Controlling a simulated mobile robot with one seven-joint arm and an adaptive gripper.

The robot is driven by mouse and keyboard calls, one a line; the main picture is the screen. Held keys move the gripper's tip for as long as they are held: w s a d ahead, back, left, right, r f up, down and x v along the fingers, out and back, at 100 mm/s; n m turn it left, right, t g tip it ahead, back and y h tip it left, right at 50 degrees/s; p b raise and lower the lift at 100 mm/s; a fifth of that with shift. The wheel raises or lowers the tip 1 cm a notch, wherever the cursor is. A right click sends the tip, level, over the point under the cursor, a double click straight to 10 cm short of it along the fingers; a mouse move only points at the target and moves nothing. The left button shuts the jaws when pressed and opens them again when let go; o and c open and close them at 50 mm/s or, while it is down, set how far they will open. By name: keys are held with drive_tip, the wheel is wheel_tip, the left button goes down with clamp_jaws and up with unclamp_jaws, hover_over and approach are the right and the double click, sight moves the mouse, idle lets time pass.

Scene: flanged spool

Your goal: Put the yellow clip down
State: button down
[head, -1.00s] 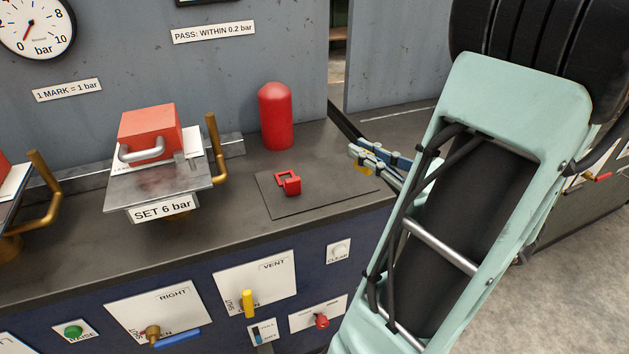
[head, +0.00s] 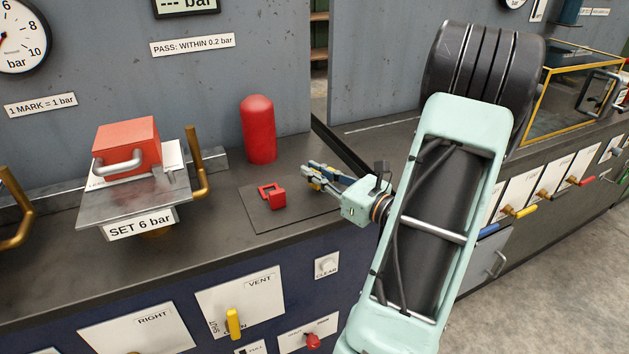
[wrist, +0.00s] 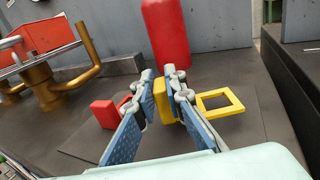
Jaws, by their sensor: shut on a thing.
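My gripper (head: 310,174) is over the right part of the dark square mat (head: 300,217) on the bench, seen in the head view. In the wrist view its two blue-padded fingers (wrist: 162,82) are shut on the yellow clip (wrist: 222,93). The clip's block sits between the fingers, and its square open frame sticks out to the right. I cannot tell whether the clip touches the mat. In the head view the clip is mostly hidden by the fingers. A similar red clip (head: 272,196) lies on the mat to the left, partly behind the left finger in the wrist view.
A red round-topped cylinder (head: 258,130) stands behind the mat. A metal plate labelled SET 6 bar (head: 140,205), with a red block (head: 127,145) and brass hooks, is at the left. The front panel has a yellow VENT lever (head: 234,323). Bare bench surrounds the mat.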

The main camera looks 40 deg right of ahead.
drive_tip(key=shift+f, duration=0.85)
drive_tip(key=shift+f, duration=0.25)
drive_tip(key=c, duration=2)
unclamp_jaws()
drive_tip(key=shift+r, duration=0.1)
drive_tip(key=shift+r, duration=0.2)
drive_tip(key=shift+s+d, duration=0.1)
drive_tip(key=shift+s, duration=0.25)
drive_tip(key=s, duration=0.3)
drive_tip(key=s+d, duration=0.1)
drive_tip(key=s, duration=0.3)
drive_tip(key=s+p, duration=0.1)
drive_tip(key=s, duration=0.3)
drive_tip(key=shift+s+d, duration=0.15)
drive_tip(key=shift+d, duration=0.2)
